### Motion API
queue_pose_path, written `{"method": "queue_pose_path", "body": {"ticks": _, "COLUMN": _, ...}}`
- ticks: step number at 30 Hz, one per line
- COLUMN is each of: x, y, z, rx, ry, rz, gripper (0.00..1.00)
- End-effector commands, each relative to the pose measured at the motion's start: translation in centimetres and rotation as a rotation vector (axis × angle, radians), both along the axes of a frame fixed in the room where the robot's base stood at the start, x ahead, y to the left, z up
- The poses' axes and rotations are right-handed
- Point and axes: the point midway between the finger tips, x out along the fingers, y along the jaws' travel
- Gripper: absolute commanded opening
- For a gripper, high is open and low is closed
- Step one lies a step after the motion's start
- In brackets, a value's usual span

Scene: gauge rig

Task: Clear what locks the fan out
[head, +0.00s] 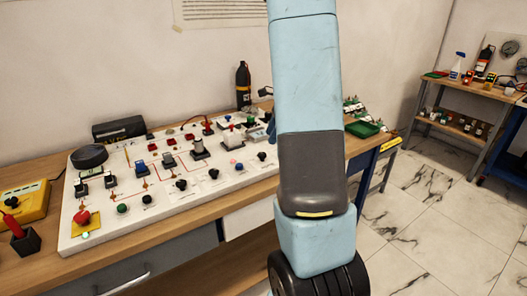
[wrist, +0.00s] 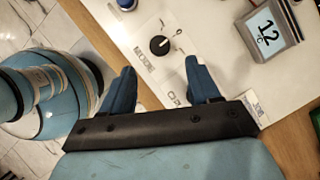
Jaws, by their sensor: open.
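A white control panel (head: 135,222) lies on the wooden bench in the head view, with knobs, switches and small lamps joined by red lines. A red mushroom button (head: 82,217) sits on a yellow base at its near left corner. I cannot tell which part is the fan or what locks it out. In the wrist view my gripper (wrist: 157,82) is open and empty, its two blue fingers over the panel's edge. Beyond the fingertips is a black rotary knob (wrist: 160,45) with a white mark, apart from them. My arm hides part of the panel's right side in the head view.
A grey display reading 12 (wrist: 268,35) stands right of the knob. A round black device (head: 90,155) and a black box (head: 119,130) are at the panel's back left. A yellow box (head: 25,203) is left; a green tray (head: 362,129) is right.

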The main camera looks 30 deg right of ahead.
Motion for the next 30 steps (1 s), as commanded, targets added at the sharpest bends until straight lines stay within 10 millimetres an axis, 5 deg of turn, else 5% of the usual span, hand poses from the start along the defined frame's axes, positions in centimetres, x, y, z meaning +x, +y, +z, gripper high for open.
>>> {"method": "queue_pose_path", "body": {"ticks": 13, "x": 1.1, "y": 2.4, "z": -6.3, "rx": 0.0, "ry": 0.002, "rz": 0.001, "gripper": 0.61}}
{"method": "queue_pose_path", "body": {"ticks": 27, "x": 1.3, "y": 2.7, "z": -7.2, "rx": -0.002, "ry": -0.001, "rz": 0.001, "gripper": 0.61}}
{"method": "queue_pose_path", "body": {"ticks": 30, "x": 1.3, "y": 2.8, "z": -7.2, "rx": -0.001, "ry": 0.0, "rz": 0.002, "gripper": 0.52}}
